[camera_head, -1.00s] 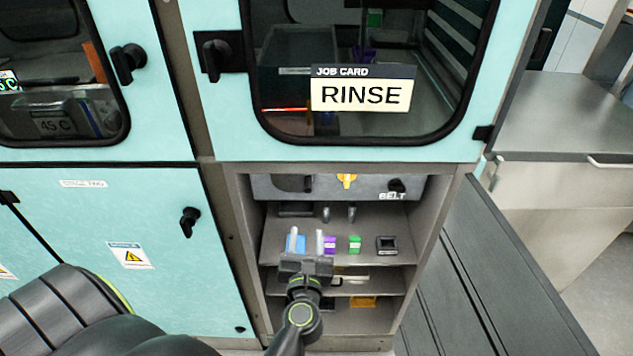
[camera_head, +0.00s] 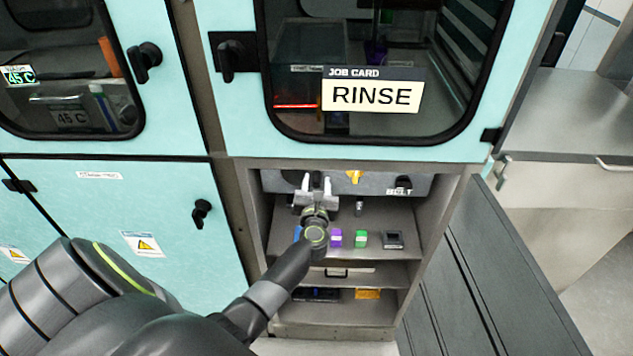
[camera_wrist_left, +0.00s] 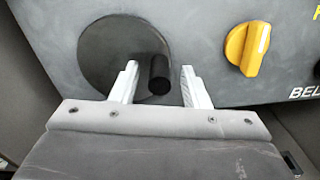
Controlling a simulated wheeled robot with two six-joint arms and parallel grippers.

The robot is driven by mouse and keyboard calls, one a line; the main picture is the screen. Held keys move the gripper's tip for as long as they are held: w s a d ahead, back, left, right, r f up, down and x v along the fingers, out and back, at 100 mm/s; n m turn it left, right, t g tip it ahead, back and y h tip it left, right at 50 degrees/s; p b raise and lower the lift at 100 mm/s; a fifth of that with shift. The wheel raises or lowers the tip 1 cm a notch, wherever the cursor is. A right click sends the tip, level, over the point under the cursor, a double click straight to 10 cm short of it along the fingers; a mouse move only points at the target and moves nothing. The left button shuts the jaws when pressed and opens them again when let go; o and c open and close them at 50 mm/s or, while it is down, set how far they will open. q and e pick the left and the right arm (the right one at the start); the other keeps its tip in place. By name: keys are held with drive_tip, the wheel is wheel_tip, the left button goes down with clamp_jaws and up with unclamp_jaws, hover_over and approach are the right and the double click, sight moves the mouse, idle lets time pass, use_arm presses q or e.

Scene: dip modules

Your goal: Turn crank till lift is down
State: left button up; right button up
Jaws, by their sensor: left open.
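The crank is a dark grey disc (camera_wrist_left: 105,55) with a black peg handle (camera_wrist_left: 159,75) at its right side, on the grey control panel in the left wrist view. My left gripper (camera_wrist_left: 158,78) is open, with one pale finger on each side of the handle and a gap to each. In the head view my left gripper (camera_head: 316,183) is up at the panel and hides most of the crank. The lift (camera_head: 376,50) appears to be the dim purple part behind the window, but its height is unclear. My right gripper is not in view.
A yellow knob (camera_wrist_left: 247,48) sits right of the crank, with a BELT label (camera_head: 399,190) further right. Below, a shelf holds a purple block (camera_head: 335,238), a green block (camera_head: 361,239) and a dark square part (camera_head: 393,240). Cubby walls close in on both sides.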

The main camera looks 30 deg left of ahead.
use_arm(q)
drive_tip(key=shift+w+a, duration=0.15)
drive_tip(key=shift+w, duration=0.05)
clamp_jaws()
idle(0.4)
